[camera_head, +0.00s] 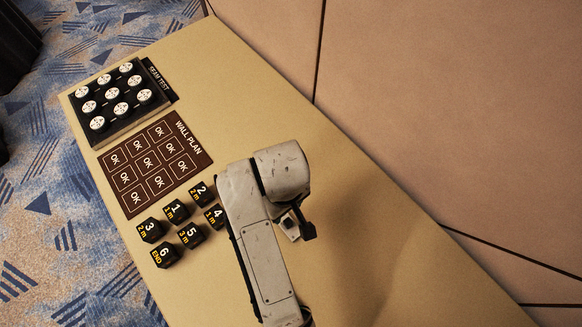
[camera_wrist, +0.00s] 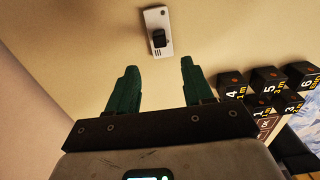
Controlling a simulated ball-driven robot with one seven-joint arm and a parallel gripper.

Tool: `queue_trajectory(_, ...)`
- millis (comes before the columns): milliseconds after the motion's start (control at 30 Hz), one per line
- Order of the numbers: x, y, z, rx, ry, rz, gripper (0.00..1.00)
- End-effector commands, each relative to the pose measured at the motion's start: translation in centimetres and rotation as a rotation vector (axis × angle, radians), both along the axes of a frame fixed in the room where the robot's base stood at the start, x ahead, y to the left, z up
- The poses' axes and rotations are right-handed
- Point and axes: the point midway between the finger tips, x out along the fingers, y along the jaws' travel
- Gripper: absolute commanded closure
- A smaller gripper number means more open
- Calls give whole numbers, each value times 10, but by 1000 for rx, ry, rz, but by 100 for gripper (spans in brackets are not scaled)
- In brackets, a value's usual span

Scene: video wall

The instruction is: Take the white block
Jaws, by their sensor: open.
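The white block (camera_wrist: 153,18) is a small flat white piece with a black knob on it. It lies on the tan table top, at the top middle of the wrist view. My gripper (camera_wrist: 156,64) is open and empty. Its two dark green fingers point toward the block, which shows beyond the fingertips, between their lines and apart from them. In the head view the white block (camera_head: 289,228) shows beside my arm, just right of it, partly covered.
Several black numbered cubes (camera_head: 190,235) stand left of my arm. Beyond them are a brown WALL PLAN card (camera_head: 150,166) and a black tray (camera_head: 88,128) with several white-topped round pieces. The tan table (camera_head: 370,240) is clear to the right, up to a panelled wall (camera_head: 440,100).

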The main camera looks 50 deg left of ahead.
Motion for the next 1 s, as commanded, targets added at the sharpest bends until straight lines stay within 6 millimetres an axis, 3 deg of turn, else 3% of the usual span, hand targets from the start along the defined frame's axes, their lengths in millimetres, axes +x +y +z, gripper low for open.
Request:
queue_trajectory(133, 0, -1, -24, -3, 2, -2, 49)
queue_trajectory(433, 0, -2, -47, -2, 2, -2, 49)
queue_trajectory(700, -1, -3, -84, -1, 1, -3, 49)
queue_trajectory(1000, -1, -3, -91, 1, 0, -3, 49)
